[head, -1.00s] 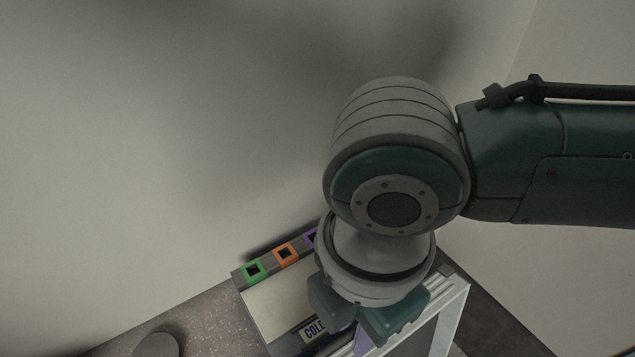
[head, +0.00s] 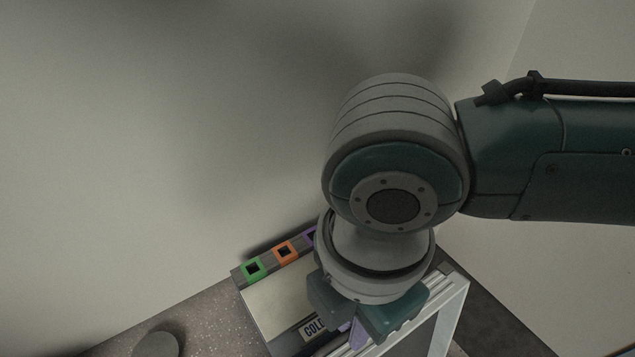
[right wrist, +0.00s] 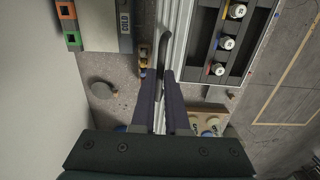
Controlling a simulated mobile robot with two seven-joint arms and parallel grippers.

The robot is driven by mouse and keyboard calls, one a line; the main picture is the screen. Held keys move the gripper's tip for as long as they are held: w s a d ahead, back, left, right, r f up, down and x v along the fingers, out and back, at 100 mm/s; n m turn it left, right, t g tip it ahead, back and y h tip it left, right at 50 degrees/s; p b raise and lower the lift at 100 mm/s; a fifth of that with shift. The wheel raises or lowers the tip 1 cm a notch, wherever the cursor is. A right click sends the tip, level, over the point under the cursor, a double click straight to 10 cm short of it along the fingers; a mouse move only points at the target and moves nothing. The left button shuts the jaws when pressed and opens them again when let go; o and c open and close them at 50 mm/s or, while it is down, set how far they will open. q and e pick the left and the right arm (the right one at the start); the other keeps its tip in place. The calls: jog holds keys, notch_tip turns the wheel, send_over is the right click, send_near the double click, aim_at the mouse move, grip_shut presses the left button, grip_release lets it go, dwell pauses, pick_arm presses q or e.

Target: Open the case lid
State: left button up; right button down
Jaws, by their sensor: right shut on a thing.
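In the right wrist view, my right gripper (right wrist: 168,82) is shut on a dark curved handle (right wrist: 164,45), which lies between the fingers along a pale ribbed strip (right wrist: 180,35). The strip looks like an edge of the case or its lid. How far the lid is open cannot be told. The fingers and arm hide much of the case in the head view. My left gripper is not in view.
A box with a COLD label (head: 314,329) and green (head: 253,268) and orange (head: 285,252) square frames stands left of the gripper. White-capped items sit in a dark rack (right wrist: 222,42). A round grey object (head: 155,345) stands on the speckled bench. A wall rises behind.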

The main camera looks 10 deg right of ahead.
dwell(0.4)
jog(key=s+d+r+p, duration=0.1)
jog(key=s+d+p, duration=0.1)
jog(key=s+p, duration=0.4)
jog(key=shift+s+d+p, duration=0.3)
jog(key=shift+s+p, duration=0.1)
jog(key=shift+s, duration=0.35)
jog(key=c, duration=0.9)
grip_release()
jog(key=shift+r, duration=0.1)
notch_tip(320, 180, up, 10)
jog(key=shift+f, duration=0.1)
